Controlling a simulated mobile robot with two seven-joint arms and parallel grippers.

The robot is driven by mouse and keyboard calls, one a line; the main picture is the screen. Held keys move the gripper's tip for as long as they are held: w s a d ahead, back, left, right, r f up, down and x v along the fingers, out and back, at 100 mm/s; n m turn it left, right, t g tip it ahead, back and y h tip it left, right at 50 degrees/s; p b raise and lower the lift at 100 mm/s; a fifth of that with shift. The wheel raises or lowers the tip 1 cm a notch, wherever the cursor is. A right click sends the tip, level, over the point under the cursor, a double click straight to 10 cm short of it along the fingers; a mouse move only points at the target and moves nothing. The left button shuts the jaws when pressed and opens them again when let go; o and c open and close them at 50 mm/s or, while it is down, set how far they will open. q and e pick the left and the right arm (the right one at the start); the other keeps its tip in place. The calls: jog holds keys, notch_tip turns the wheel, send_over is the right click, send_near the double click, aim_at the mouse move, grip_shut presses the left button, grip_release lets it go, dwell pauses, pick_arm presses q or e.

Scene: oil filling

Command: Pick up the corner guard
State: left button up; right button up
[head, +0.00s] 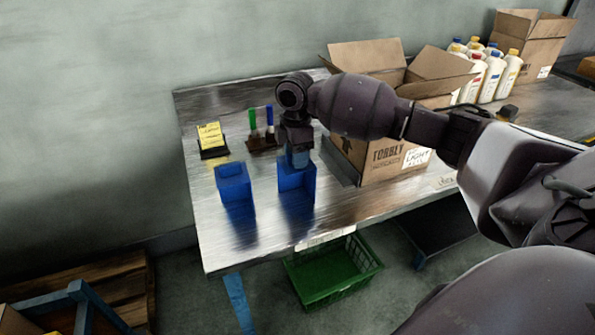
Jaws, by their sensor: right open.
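Two blue corner-shaped pieces, which look like corner guards, stand on the metal table (350,205). The left corner guard (233,185) stands free near the table's left part. The right corner guard (291,182) stands beside it, directly under my right gripper (298,160). My right gripper points down, open, with its tips at the upper part of that guard. The fingertips are partly lost against the blue, so I cannot tell whether they touch it. My left gripper is out of view.
An open cardboard box (375,165) stands right of the guards, behind my right arm. A marker holder (262,143) and yellow notes (210,136) are at the back left. Several bottles (492,75) and another box (538,38) stand far right. A green crate (332,271) is below the table.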

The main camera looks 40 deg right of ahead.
jog(key=shift+c, duration=0.3)
grip_shut()
